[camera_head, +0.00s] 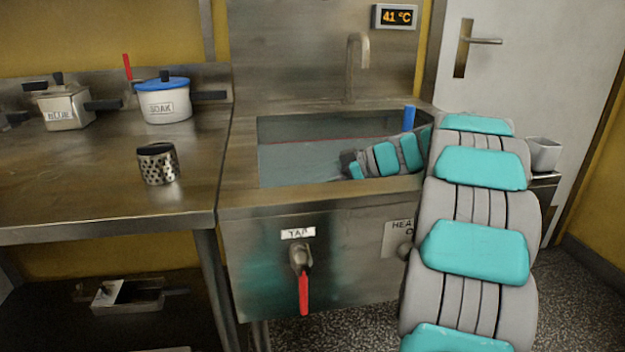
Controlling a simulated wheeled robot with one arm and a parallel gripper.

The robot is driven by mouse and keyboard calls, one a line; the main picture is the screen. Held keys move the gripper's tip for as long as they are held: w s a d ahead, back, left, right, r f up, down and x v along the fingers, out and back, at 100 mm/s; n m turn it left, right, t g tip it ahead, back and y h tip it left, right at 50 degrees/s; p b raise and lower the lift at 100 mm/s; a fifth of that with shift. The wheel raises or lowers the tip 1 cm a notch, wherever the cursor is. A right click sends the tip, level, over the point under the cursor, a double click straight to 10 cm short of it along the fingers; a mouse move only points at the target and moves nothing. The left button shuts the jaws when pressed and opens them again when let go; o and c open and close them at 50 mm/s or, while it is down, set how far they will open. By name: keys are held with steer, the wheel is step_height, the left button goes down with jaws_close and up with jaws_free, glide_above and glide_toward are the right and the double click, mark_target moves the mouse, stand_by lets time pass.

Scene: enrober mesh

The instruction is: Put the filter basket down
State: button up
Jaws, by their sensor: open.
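The filter basket (158,165), a small perforated metal cylinder with a dark top, stands upright on the steel worktop (60,200) left of the sink. Nothing touches it. My gripper (350,166) is at the end of my grey and teal arm, over the front right part of the sink basin. It is well to the right of the basket and apart from it. It is open; its fingers are small and dark in this view, and no held thing shows.
A white pot labelled SOAK with a blue lid (163,98) and a square metal pot (64,106) stand behind the basket. The sink (240,180) holds water, with a faucet (354,65) behind. A red tap lever (303,294) sticks out in front. The worktop around the basket is clear.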

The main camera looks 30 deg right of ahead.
steer(key=r+p, duration=0.1)
steer(key=p, duration=0.2)
steer(key=shift+r, duration=0.35)
steer(key=b+v, duration=0.2)
steer(key=v, duration=0.5)
steer(key=shift+s+d+f, duration=0.1)
steer(key=shift+s+d, duration=0.05)
steer(key=shift+d, duration=0.05)
